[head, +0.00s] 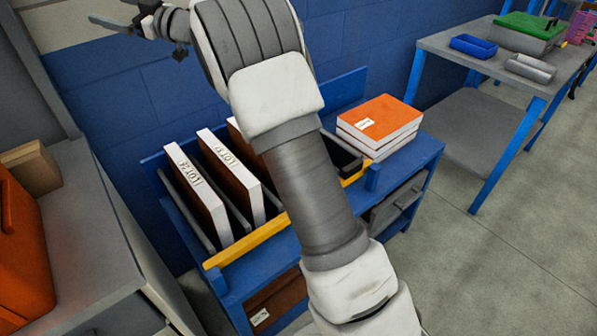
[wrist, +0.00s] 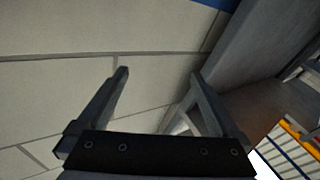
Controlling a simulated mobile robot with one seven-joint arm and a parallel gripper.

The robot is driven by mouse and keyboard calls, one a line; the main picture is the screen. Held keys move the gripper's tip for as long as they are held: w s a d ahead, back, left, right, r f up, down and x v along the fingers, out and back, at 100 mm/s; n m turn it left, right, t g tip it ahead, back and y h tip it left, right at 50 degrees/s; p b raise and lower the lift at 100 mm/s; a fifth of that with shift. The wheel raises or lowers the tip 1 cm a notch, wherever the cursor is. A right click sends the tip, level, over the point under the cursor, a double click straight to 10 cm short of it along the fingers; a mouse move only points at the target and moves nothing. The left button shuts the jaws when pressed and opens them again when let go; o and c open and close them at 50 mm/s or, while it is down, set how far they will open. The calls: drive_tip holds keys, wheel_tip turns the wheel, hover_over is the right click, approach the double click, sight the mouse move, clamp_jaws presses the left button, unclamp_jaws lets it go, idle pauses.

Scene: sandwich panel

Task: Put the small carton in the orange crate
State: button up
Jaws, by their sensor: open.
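A small brown carton (head: 32,167) stands on the grey cabinet top at the left edge of the head view, partly cut off. The orange crate (head: 22,265) is in front of it on the same top, also cut off by the picture edge; its inside is not visible. My gripper (head: 122,22) is at the top left of the head view, high in front of the wall and away from both. In the wrist view my gripper (wrist: 160,76) is open, with nothing between its fingers. Neither carton nor crate can be made out there.
A blue rack (head: 235,285) holds upright white-edged binders (head: 197,195) and a stack of orange-topped ones (head: 380,120). My arm hides part of it. A grey table (head: 450,45) with a blue bin (head: 474,45) stands at the back right. The floor at right is clear.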

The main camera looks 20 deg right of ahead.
drive_tip(key=s+d+r+m+t+h, duration=0.2)
drive_tip(key=d+r+m+t+h, duration=0.4)
drive_tip(key=d, duration=0.5)
drive_tip(key=s+d+f+m+g+h, duration=0.1)
drive_tip(key=s+d+m+g+h, duration=0.3)
drive_tip(key=s+d+h, duration=0.5)
drive_tip(key=s+d+f+m+g, duration=0.1)
drive_tip(key=s+d+f, duration=0.1)
drive_tip(key=s, duration=0.6)
drive_tip(key=s+d+f+m+g+h, duration=0.1)
drive_tip(key=s+d+f+g, duration=0.1)
drive_tip(key=s+f, duration=0.3)
drive_tip(key=s+d, duration=0.1)
drive_tip(key=s, duration=0.2)
drive_tip(key=shift+f+m, duration=0.15)
drive_tip(key=shift+m, duration=0.15)
drive_tip(key=s+f+g, duration=0.2)
drive_tip(key=s+f, duration=0.2)
drive_tip(key=s, duration=0.3)
drive_tip(key=s+a+f+g, duration=0.1)
drive_tip(key=s+f+g, duration=0.1)
drive_tip(key=s+f, duration=0.2)
drive_tip(key=s+a+f+g, duration=0.1)
drive_tip(key=s+f, duration=0.3)
drive_tip(key=s, duration=0.6)
drive_tip(key=shift+s+a+f+g+y, duration=0.15)
drive_tip(key=shift+s+g+y, duration=0.15)
drive_tip(key=shift+g, duration=0.3)
drive_tip(key=shift+c, duration=0.4)
drive_tip(key=shift+f, duration=0.1)
